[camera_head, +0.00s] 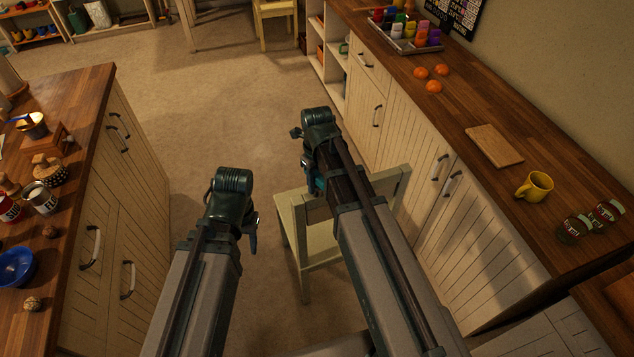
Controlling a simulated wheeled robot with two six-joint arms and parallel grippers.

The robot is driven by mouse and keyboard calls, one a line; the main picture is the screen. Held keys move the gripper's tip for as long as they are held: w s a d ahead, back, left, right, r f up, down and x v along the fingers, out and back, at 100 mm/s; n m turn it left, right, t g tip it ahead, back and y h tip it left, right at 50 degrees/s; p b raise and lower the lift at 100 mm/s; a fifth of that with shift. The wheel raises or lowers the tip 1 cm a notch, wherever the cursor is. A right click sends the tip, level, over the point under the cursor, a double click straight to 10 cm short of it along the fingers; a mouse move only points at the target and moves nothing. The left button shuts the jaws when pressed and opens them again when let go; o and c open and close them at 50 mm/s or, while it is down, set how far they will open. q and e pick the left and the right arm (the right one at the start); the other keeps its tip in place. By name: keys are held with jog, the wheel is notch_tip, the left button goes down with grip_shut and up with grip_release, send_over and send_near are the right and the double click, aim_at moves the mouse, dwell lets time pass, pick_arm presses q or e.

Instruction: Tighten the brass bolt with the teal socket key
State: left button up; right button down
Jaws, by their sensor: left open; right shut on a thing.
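My two arms reach forward from the bottom over the floor, and their dark ends hide most of both grippers. My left gripper (254,240) shows only in small part beside its arm; it is open, and I see nothing in it. My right gripper (309,168) is further forward and also mostly hidden. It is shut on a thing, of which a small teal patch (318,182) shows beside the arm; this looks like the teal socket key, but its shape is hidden. I cannot see the brass bolt.
A pale chair (302,262) stands on the floor under my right arm. A right counter (455,107) carries oranges, a board, a yellow mug (535,187) and cans. A left counter (78,92) carries a blue bowl (17,267) and jars. The carpet ahead is clear.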

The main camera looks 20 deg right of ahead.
jog(key=shift+m, duration=1.4)
jog(key=shift+c, duration=2.2)
grip_release()
jog(key=shift+r, duration=0.15)
notch_tip(320, 180, up, 14)
jog(key=p, duration=1.4)
jog(key=shift+f, duration=0.2)
